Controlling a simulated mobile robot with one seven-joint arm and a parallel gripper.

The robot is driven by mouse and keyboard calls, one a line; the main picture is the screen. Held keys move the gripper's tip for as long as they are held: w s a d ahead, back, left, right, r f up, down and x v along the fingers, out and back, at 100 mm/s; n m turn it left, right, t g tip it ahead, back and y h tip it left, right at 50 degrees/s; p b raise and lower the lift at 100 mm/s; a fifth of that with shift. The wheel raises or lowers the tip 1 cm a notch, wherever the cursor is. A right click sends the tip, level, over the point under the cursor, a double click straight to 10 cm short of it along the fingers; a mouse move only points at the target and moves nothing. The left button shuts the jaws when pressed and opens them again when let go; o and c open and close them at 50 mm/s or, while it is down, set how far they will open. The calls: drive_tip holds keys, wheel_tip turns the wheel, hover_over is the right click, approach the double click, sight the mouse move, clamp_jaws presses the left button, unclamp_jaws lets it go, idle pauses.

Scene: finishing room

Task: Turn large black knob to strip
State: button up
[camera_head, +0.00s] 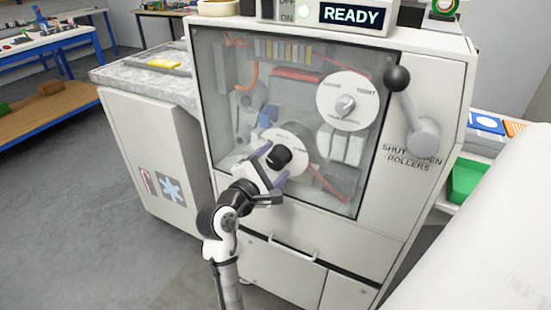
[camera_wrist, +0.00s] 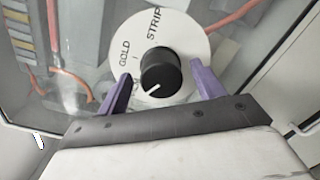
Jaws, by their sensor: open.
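The large black knob (camera_wrist: 161,72) sits on a round white dial plate on the machine's front. In the wrist view the plate (camera_wrist: 188,30) reads STRIP at the upper right and GOLD at the left, with a lower-left label partly hidden. The knob's white pointer line points to the lower left, towards that hidden label. My gripper (camera_wrist: 160,90) is open, with one purple finger on each side of the knob; I cannot tell whether they touch it. In the head view the knob (camera_head: 278,156) is just beyond my gripper (camera_head: 272,168), which covers part of the plate.
A smaller silver knob (camera_head: 346,105) on a white dial is up and right. A lever with a black ball (camera_head: 397,79) stands at the right, above SHUT and OPEN ROLLERS labels. A drawer handle (camera_head: 293,247) is below. A display (camera_head: 352,15) reads READY.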

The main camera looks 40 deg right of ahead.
drive_tip(key=shift+w+d, duration=0.2)
drive_tip(key=shift+d, duration=0.3)
drive_tip(key=c, duration=1)
